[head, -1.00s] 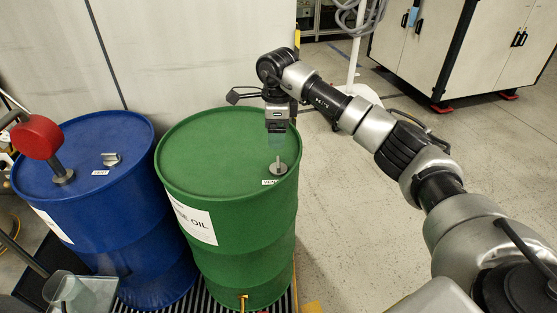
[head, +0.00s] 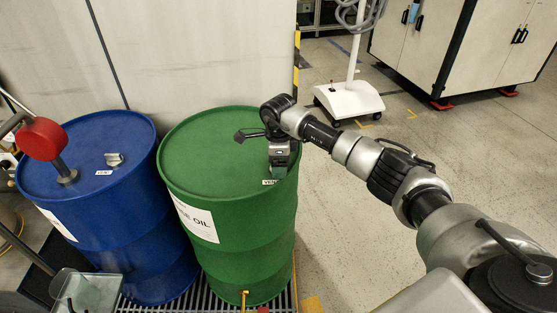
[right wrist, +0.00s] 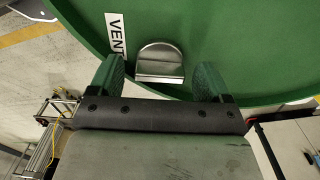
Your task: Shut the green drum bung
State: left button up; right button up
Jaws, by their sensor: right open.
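The green drum (head: 215,150) stands right of the blue drum. Its bung (right wrist: 160,62) is a metal piece with an upright plate, seen in the right wrist view beside a "VENT" label (right wrist: 116,36). My right gripper (head: 278,170) is low over the drum top at its right side and hides the bung in the head view. In the right wrist view the right gripper (right wrist: 160,78) is open, with one green finger on each side of the bung and gaps on both sides. My left gripper is not in view.
A blue drum (head: 95,205) with a red-capped pump (head: 42,140) and its own metal bung (head: 114,160) stands at left. A clear container (head: 85,290) is at bottom left.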

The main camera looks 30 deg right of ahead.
jog(key=c, duration=0.9)
jog(key=shift+c, duration=0.2)
jog(key=shift+m, duration=0.3)
jog(key=m+b, duration=0.1)
jog(key=m, duration=0.7)
jog(key=shift+b, duration=0.3)
jog(key=m, duration=0.4)
jog(key=shift+r+m, duration=0.1)
jog(key=shift+m, duration=0.2)
jog(key=m, duration=0.4)
jog(key=shift+m, duration=0.3)
